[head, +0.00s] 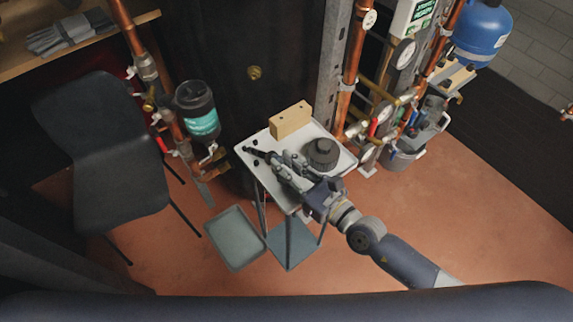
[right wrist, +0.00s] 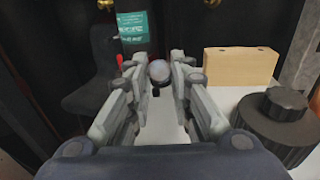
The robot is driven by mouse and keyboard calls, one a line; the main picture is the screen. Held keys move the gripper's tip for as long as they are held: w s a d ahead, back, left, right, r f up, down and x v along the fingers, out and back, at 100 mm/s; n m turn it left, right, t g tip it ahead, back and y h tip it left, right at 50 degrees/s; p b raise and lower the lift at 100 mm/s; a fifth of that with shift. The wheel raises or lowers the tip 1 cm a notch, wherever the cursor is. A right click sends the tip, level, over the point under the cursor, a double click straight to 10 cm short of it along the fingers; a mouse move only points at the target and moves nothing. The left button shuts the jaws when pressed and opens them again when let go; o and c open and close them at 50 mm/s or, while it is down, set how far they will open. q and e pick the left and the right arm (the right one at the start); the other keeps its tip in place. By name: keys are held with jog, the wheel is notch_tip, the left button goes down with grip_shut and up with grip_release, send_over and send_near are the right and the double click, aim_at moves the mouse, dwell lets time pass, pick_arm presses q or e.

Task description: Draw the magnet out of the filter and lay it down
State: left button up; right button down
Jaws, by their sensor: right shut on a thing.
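My right gripper (head: 283,163) is over the small white-topped table (head: 340,172), its fingers shut on a slim dark piece that I take to be the magnet (head: 258,153). In the right wrist view the magnet's round grey end (right wrist: 159,72) shows between the fingertips (right wrist: 160,80). I cannot tell whether the magnet touches the tabletop. The filter (head: 198,112), a black canister with a green label, hangs on the copper pipe left of the table. It also shows behind the fingers in the right wrist view (right wrist: 133,32). My left gripper is out of view.
A wooden block (head: 290,120) with holes stands at the table's back edge. A black round stepped cap (head: 321,153) sits on the right of the tabletop, close to my gripper. Small dark bits lie at the table's left. A dark chair (head: 110,150) stands left; copper pipes rise behind.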

jog(key=shift+r, duration=0.1)
jog(key=c, duration=1.3)
grip_release()
jog(key=shift+c, duration=0.2)
notch_tip(320, 180, up, 11)
jog(key=p, duration=1)
